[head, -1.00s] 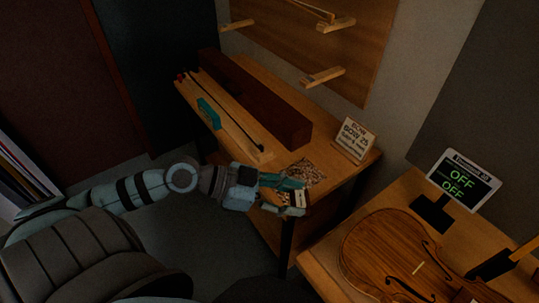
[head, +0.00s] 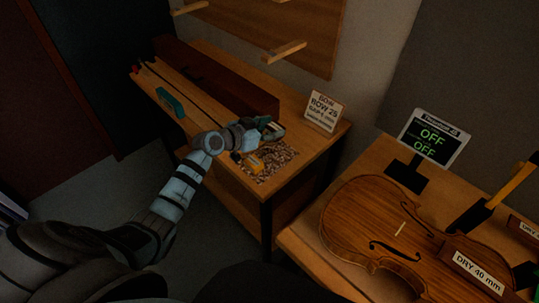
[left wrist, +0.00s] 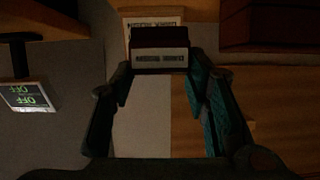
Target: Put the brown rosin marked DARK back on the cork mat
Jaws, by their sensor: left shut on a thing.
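My left gripper (head: 266,130) is just behind the cork mat (head: 277,170), near the long dark box. It is shut on a dark brown block, the brown rosin, which is hard to make out in the head view. In the left wrist view the brown rosin (left wrist: 160,42) sits between the fingertips (left wrist: 160,78), with a pale label facing the camera; its lettering is too blurred to read. The mat is speckled brown and lies at the bench's front right. A yellow-amber block (head: 251,162) is on the mat's left part. My right gripper is not in view.
A violin (head: 395,230) and an OFF display (head: 433,138) are at the right.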

